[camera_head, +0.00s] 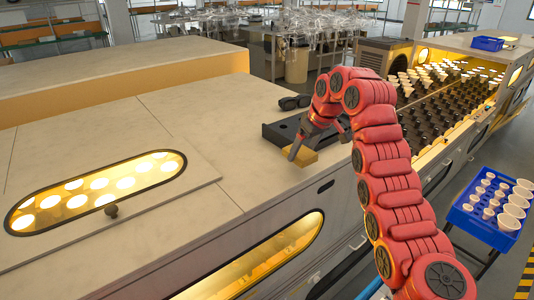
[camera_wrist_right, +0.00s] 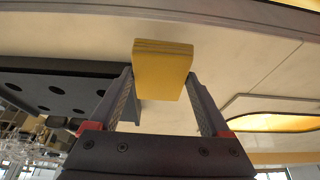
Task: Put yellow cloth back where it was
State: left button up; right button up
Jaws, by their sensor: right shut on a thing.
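The yellow cloth (camera_head: 300,155) is a small folded block at the right end of the cabinet top in the head view. My right gripper (camera_head: 300,146) is shut on it, coming down from above. In the right wrist view the cloth (camera_wrist_right: 162,72) sits between the two dark fingers of the right gripper (camera_wrist_right: 165,100). Whether the cloth touches the cabinet top cannot be told. My left gripper is not in view.
A dark tray with holes (camera_head: 278,132) lies right beside the cloth on the cabinet top (camera_head: 200,120). A dark object (camera_head: 294,102) lies behind it. A lit oval window (camera_head: 100,190) is at left. A blue crate of white cups (camera_head: 490,232) stands at right.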

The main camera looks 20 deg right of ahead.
jog(key=p, duration=0.5)
send_over(265, 167)
jog(key=s, duration=0.1)
jog(key=shift+s+d+f, duration=0.15)
jog(key=shift+d+f, duration=0.1)
jog(key=shift+f, duration=0.2)
notch_tip(265, 167, down, 3)
jog(key=shift+d+f+p, duration=0.1)
jog(key=shift+d+p, duration=0.05)
jog(key=shift+p, duration=1)
jog(key=shift+f, duration=0.25)
jog(key=shift+f+b, duration=0.15)
jog(key=shift+b, duration=0.25)
jog(key=o, duration=1.1)
jog(key=shift+o, duration=0.2)
